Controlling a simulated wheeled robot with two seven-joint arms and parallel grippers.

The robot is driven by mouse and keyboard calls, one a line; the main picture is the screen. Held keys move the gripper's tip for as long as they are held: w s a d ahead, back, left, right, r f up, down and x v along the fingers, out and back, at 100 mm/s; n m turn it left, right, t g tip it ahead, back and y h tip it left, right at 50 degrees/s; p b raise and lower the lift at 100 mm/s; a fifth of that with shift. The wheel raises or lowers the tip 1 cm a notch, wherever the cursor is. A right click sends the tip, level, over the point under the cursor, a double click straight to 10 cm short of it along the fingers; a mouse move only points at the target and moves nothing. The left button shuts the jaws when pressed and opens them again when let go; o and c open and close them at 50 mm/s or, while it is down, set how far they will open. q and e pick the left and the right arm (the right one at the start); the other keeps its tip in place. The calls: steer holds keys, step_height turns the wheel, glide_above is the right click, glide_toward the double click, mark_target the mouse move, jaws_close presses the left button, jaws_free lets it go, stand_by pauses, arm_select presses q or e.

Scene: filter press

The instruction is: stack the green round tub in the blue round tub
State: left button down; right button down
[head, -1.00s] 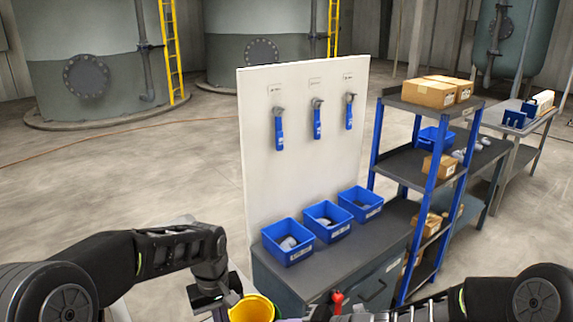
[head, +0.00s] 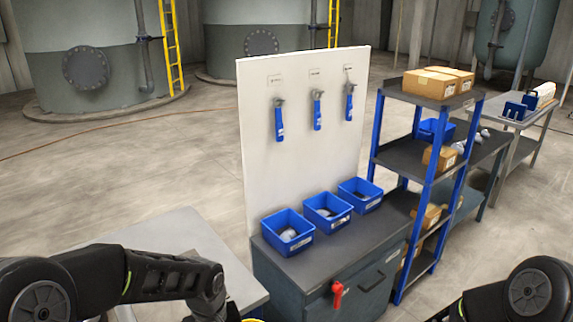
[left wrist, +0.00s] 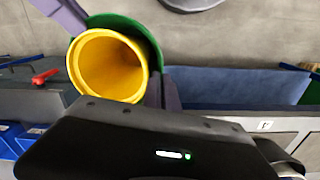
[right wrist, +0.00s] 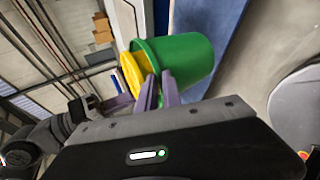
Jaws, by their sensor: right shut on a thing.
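The green round tub (right wrist: 190,58) lies on its side in the right wrist view, with a yellow tub (right wrist: 134,72) at its mouth. My right gripper (right wrist: 157,85) is shut on the green tub at its rim. The left wrist view looks into the yellow tub (left wrist: 108,65), with the green tub (left wrist: 135,28) behind it; how deep the yellow one sits is hidden. My left gripper (left wrist: 162,88) has its purple fingers beside the yellow tub; their grip is unclear. I cannot make out the blue round tub. Only a yellow sliver shows at the head view's bottom edge.
A grey table (head: 185,235) stands at lower left. A cabinet (head: 330,262) with a red handle (head: 338,292) carries blue bins (head: 288,236) before a white tool board (head: 300,160). Shelving with cardboard boxes (head: 438,84) stands to the right. Floor at left is clear.

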arm_select(q)
steer(key=shift+d+r, duration=0.1)
steer(key=shift+d, duration=0.1)
arm_select(e)
steer(key=shift+a+r, duration=0.2)
